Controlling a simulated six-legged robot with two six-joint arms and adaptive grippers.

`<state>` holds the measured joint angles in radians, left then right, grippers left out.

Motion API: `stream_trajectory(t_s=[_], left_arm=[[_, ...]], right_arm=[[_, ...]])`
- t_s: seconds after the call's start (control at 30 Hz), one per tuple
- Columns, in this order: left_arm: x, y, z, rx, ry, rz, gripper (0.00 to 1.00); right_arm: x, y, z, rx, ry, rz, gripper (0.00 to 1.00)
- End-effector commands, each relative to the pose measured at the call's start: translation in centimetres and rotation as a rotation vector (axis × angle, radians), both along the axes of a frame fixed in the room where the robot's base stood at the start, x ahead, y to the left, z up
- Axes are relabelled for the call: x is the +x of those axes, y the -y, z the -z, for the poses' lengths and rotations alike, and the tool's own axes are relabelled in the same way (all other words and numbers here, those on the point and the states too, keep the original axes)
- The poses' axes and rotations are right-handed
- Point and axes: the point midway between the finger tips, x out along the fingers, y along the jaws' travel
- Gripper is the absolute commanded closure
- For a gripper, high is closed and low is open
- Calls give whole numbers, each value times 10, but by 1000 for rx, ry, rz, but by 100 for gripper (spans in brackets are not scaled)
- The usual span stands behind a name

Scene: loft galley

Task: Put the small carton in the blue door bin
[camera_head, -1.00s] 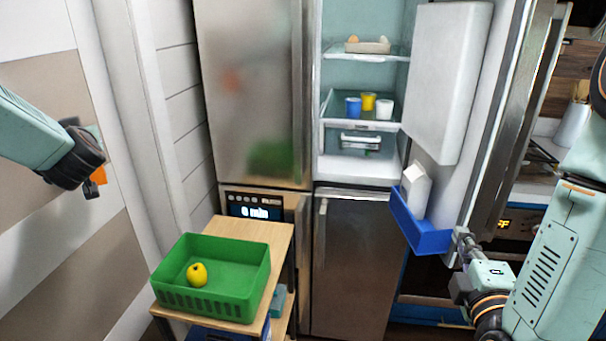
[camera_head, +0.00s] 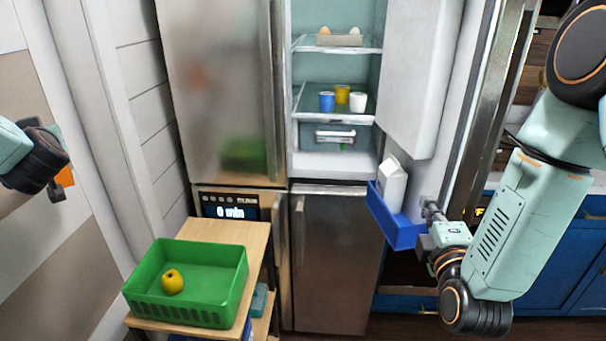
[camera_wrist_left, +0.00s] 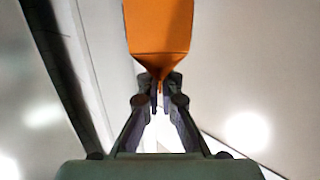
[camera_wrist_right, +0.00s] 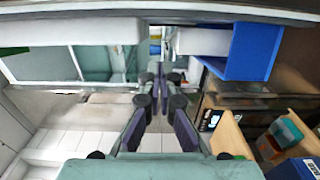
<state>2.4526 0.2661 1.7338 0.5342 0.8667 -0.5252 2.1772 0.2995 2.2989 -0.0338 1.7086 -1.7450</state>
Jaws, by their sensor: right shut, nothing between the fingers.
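The small carton is orange (camera_wrist_left: 160,25); in the left wrist view its body narrows to a thin ridge between my left fingertips (camera_wrist_left: 158,88). My left gripper is shut on that ridge. A bit of the orange carton (camera_head: 65,177) shows below my left wrist at the head view's left edge. The blue door bin (camera_head: 400,232) is on the inside of the open fridge door, with a white carton (camera_head: 393,187) standing in it. My right gripper (camera_head: 430,208) is shut and empty, close beside the bin at the door; I cannot tell if it touches.
The fridge shelves hold cups (camera_head: 341,95) and an egg tray (camera_head: 340,40). The open door (camera_head: 412,85) stands to the right. A green basket (camera_head: 190,308) with a yellow fruit (camera_head: 172,281) sits on a wooden cart (camera_head: 235,236). Space before the fridge is clear.

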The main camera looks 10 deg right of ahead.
Motion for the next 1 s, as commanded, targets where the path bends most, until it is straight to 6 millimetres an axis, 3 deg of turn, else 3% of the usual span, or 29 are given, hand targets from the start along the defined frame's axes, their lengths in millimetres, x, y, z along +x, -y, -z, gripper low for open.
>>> stream_trajectory(t_s=[0.27, 0.6, 1.0], left_arm=[[2, 1, -7, 1, 1, 0, 100], [3, 1, -18, 1, 1, 0, 100], [3, 1, -19, 1, 1, 0, 100]], right_arm=[[49, 13, -1, 2, 0, 3, 100], [48, 44, -1, 3, -1, 3, 100], [48, 50, 0, 0, -1, 0, 100]])
